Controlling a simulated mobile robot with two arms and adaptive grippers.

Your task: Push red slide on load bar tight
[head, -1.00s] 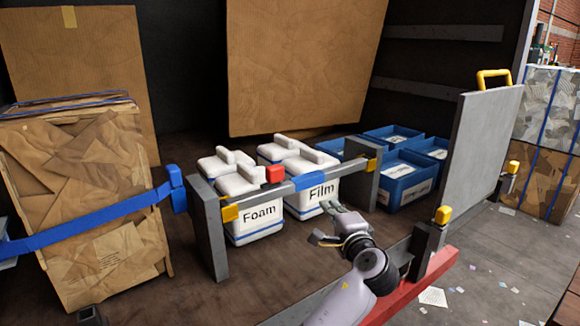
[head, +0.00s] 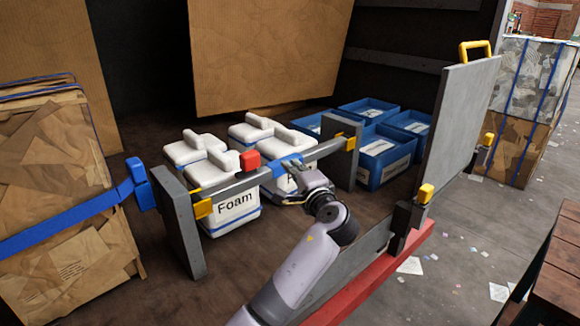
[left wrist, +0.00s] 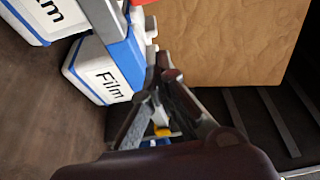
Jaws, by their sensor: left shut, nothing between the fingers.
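The red slide (head: 250,160) sits on top of the grey load bar (head: 322,151), left of the bar's blue sleeve (head: 287,163). The bar spans two grey uprights, with yellow brackets (head: 203,203) at its ends. My left gripper (head: 290,188) is shut and empty, just in front of and below the blue sleeve, right of the red slide. In the left wrist view the closed fingertips (left wrist: 163,68) are beside the blue sleeve (left wrist: 124,58); I cannot tell whether they touch it. My right gripper is not in view.
White tubs (head: 232,215) labelled Foam and Film stand behind and under the bar; the arm partly covers Film. Blue crates (head: 384,158) stand beyond the right upright. A grey panel (head: 462,125) rises at right. A blue strap (head: 75,222) wraps the cardboard bale at left.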

